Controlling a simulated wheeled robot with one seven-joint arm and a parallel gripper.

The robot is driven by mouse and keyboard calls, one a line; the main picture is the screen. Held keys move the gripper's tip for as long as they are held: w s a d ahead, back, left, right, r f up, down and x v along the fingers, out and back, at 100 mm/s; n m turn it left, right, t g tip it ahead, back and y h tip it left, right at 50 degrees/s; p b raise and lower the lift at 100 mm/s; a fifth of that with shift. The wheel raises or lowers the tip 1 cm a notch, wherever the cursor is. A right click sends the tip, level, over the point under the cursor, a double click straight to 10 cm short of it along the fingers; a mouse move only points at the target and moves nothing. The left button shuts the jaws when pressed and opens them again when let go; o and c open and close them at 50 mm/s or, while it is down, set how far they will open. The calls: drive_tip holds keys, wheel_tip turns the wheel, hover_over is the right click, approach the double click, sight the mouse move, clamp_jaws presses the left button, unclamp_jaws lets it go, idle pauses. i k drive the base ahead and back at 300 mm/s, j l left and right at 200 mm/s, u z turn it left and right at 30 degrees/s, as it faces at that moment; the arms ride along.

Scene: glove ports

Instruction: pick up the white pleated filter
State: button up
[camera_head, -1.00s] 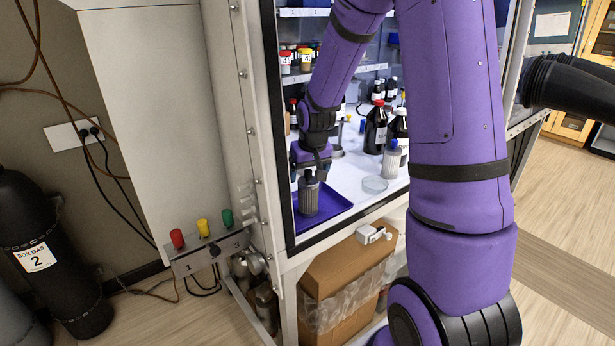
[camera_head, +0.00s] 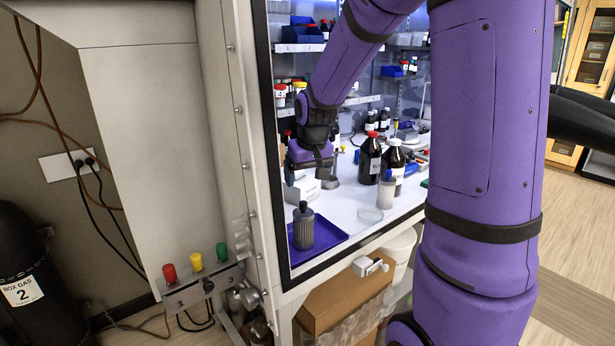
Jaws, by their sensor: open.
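A grey pleated filter (camera_head: 303,231) with a dark top stands upright on the blue tray (camera_head: 335,238) at the left. My gripper (camera_head: 312,182) is open and empty. In the picture it is above the grey filter and to the left of the white one, apart from both.
Two dark bottles with red (camera_head: 369,158) and white (camera_head: 394,167) caps stand close behind the white filter. A clear round dish (camera_head: 370,215) lies in front of it, to the left. The box's frame (camera_head: 262,200) edges the opening.

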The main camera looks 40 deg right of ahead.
sight(386, 197)
drive_tip(key=z, duration=1.25)
drive_tip(key=i+l+u, duration=0.15)
drive_tip(key=u, duration=0.2)
drive_tip(key=i+l+u, duration=0.2)
drive_tip(key=u, duration=0.15)
drive_tip(key=i+l+u, duration=0.35)
drive_tip(key=k+j, duration=0.05)
drive_tip(key=k, duration=0.05)
